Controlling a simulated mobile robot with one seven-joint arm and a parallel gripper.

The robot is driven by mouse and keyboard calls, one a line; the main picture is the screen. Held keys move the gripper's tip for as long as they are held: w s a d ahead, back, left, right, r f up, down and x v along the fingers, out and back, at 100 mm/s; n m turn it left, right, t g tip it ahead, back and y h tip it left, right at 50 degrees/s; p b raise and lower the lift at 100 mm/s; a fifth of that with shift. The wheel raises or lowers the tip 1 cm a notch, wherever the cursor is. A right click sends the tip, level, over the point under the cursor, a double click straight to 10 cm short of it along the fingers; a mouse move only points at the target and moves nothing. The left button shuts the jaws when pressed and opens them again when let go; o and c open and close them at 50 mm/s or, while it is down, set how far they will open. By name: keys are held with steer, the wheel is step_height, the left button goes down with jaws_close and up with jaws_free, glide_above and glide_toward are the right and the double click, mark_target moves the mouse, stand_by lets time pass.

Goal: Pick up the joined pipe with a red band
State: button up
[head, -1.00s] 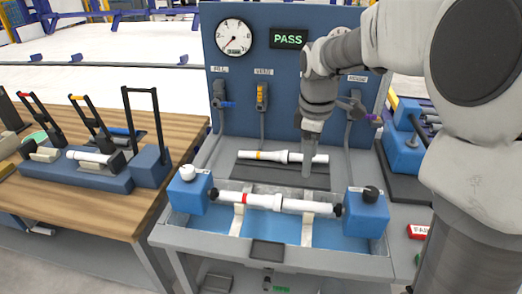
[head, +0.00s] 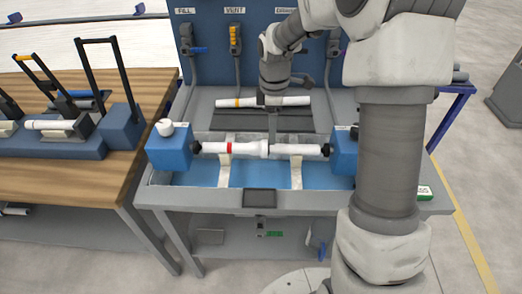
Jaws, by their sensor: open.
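The joined pipe with a red band (head: 245,149) is white, with a thicker collar near its middle. It lies level between two blue end blocks, over two pale supports above the blue basin. My gripper (head: 272,134) is open and points down just behind the pipe, near the collar. Whether a finger touches the pipe cannot be told. A second white joined pipe with an orange band (head: 262,102) lies on the dark mat behind, and my gripper partly covers it.
The left blue block (head: 169,149) with a white knob and the right blue block (head: 344,152) flank the pipe. A wooden table (head: 60,185) with black-handled clamping fixtures stands at the left. A blue panel with valves rises behind.

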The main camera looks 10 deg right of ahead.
mark_target(263, 148)
step_height(263, 148, down, 7)
steer(key=shift+s+f+b, duration=0.1)
steer(key=shift+f+b, duration=0.1)
steer(key=shift+b, duration=0.45)
steer(key=shift+c, duration=0.3)
jaws_close()
